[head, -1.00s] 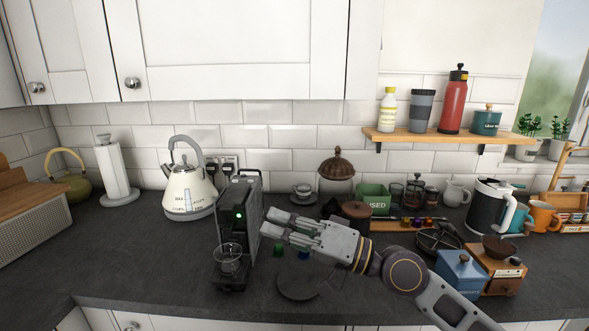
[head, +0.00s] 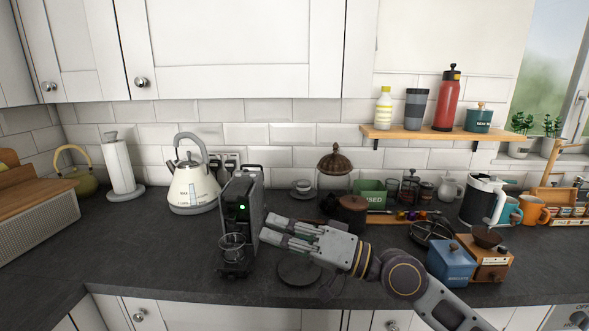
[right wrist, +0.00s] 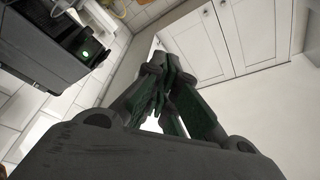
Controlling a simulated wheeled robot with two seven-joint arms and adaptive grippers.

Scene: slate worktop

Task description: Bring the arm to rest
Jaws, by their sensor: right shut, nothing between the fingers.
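My right gripper (head: 268,228) is in the middle of the head view, its arm coming in from the lower right. Its fingertips point left toward the black coffee machine (head: 241,218) and show just right of it; I cannot tell whether they touch. In the right wrist view the fingers (right wrist: 165,85) are closed together with nothing between them. The coffee machine (right wrist: 55,45) shows at the upper left there, with its green light lit. A glass cup (head: 232,248) stands at the front of the machine. My left gripper is not in view.
A cream kettle (head: 192,188) stands left of the machine. A dark round mat (head: 299,272) lies below my right gripper. A blue box (head: 451,262) and a wooden grinder (head: 487,262) stand near the forearm. The front left worktop is clear.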

